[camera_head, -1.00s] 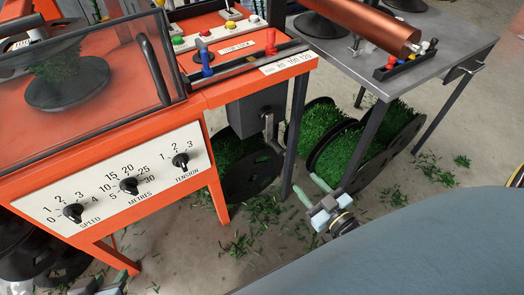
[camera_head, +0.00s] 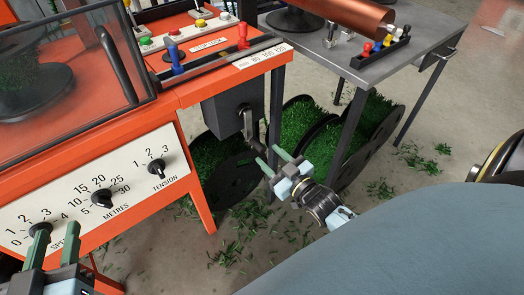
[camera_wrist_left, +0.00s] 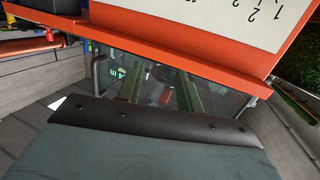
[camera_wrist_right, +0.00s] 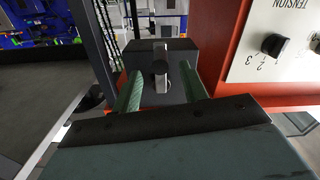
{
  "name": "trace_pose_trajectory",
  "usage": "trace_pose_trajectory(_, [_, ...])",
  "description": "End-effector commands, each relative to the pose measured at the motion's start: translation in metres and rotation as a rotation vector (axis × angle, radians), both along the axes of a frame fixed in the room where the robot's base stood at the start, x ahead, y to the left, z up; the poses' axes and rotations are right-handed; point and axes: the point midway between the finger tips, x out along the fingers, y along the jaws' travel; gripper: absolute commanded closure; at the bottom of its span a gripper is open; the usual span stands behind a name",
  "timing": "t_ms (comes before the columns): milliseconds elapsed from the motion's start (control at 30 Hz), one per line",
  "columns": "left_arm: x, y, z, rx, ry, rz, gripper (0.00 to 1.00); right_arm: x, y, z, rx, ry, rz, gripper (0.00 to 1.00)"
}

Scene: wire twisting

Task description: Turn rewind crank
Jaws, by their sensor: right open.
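The rewind crank (camera_head: 248,124) has a metal arm and dark handle. It sits on the front of a dark grey box (camera_head: 228,110) under the orange machine. My right gripper (camera_head: 272,160) is open just below and in front of the crank. In the right wrist view the crank's dark knob (camera_wrist_right: 160,68) appears between my two green fingers (camera_wrist_right: 158,85); I see no contact. My left gripper (camera_head: 54,245) is at the lower left, in front of the panel near the SPEED knob. Its fingers are apart, with nothing held between them (camera_wrist_left: 163,95).
The orange machine's white dial panel (camera_head: 100,200) is at left. A grey metal table (camera_head: 400,60) with a copper roll (camera_head: 345,14) stands at right. Black reels with green bristle (camera_head: 300,125) stand below, close behind my right gripper. Green clippings litter the floor.

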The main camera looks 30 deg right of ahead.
Motion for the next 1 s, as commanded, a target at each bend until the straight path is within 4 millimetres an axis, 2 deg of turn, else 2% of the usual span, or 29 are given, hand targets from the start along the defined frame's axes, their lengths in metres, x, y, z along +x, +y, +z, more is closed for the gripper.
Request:
trace_pose_trajectory(200, [0.001, -0.007, 0.032, -0.061, -0.201, -0.015, 0.64, 0.024, 0.002, -0.001, 0.000, -0.001, 0.001, 0.57])
trace_pose_trajectory(400, [-0.003, -0.010, 0.055, -0.102, -0.328, -0.023, 0.64, 0.038, 0.003, -0.001, 0.000, -0.001, 0.001, 0.57])
trace_pose_trajectory(600, [-0.006, -0.010, 0.063, -0.117, -0.378, -0.026, 0.64, 0.043, 0.003, 0.000, 0.000, 0.001, 0.001, 0.57])
trace_pose_trajectory(833, [-0.006, -0.010, 0.064, -0.118, -0.382, -0.026, 0.64, 0.043, 0.003, 0.000, 0.000, 0.001, 0.001, 0.57])
trace_pose_trajectory(867, [-0.006, -0.010, 0.064, -0.118, -0.382, -0.026, 0.64, 0.043, 0.003, 0.000, 0.000, 0.001, 0.001, 0.58])
trace_pose_trajectory(1000, [-0.006, -0.010, 0.064, -0.118, -0.381, -0.026, 0.64, 0.043, 0.003, 0.000, 0.000, 0.001, 0.000, 0.76])
